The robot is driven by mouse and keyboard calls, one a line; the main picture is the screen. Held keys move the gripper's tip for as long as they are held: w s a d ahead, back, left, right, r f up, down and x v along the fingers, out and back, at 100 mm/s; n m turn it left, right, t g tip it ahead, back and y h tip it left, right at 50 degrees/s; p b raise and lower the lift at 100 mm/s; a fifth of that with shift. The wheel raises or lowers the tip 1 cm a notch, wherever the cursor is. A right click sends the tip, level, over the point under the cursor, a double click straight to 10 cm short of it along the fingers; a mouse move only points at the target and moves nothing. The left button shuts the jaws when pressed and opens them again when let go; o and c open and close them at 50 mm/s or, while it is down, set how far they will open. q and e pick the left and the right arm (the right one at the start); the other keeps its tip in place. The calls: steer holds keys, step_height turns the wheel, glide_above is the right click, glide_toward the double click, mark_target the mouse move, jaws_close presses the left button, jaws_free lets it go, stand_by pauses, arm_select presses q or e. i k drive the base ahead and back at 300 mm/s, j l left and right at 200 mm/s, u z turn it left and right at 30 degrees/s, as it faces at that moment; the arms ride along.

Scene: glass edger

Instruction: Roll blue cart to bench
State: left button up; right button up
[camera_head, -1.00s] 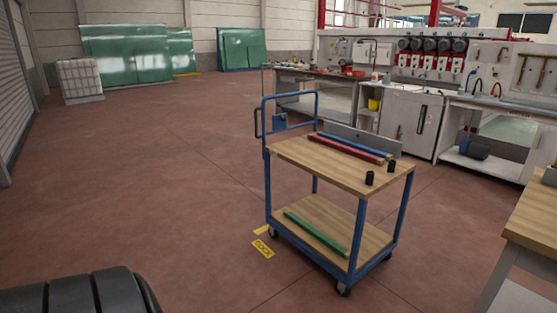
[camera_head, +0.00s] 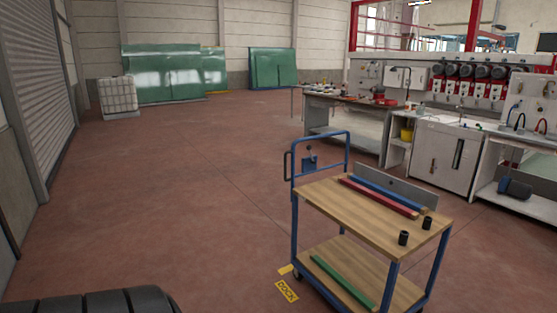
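The blue cart (camera_head: 294,235) stands right of centre on the floor, with a blue frame, two wooden shelves and a blue push handle (camera_head: 321,134) at its far left end. Its top shelf (camera_head: 365,215) carries a red bar, a blue bar, a grey plate and two small black cylinders. A green bar (camera_head: 342,282) lies on the lower shelf. A wooden-topped bench (camera_head: 345,102) stands behind it against the equipment line, apart from the cart. Neither of my grippers is in view. A black ribbed part, likely mine, shows at lower left.
A yellow floor marking (camera_head: 287,291) lies beside the cart's left wheel. White cabinets (camera_head: 443,157) stand at the right. Green glass sheets (camera_head: 162,72) and a white caged tank (camera_head: 118,95) are at the back left. The floor left of the cart is clear.

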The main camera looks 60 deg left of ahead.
mark_target(392, 234)
steer(key=i+j+u, duration=0.1)
steer(key=i+j, duration=0.15)
steer(key=j, duration=0.25)
steer(key=i+j+u, duration=0.1)
steer(key=i+j, duration=0.2)
steer(key=j, duration=0.15)
steer(key=i+j, duration=0.25)
steer(key=j, duration=0.2)
steer(key=i+j+u, duration=0.15)
steer(key=i+j, duration=0.15)
steer(key=j, duration=0.15)
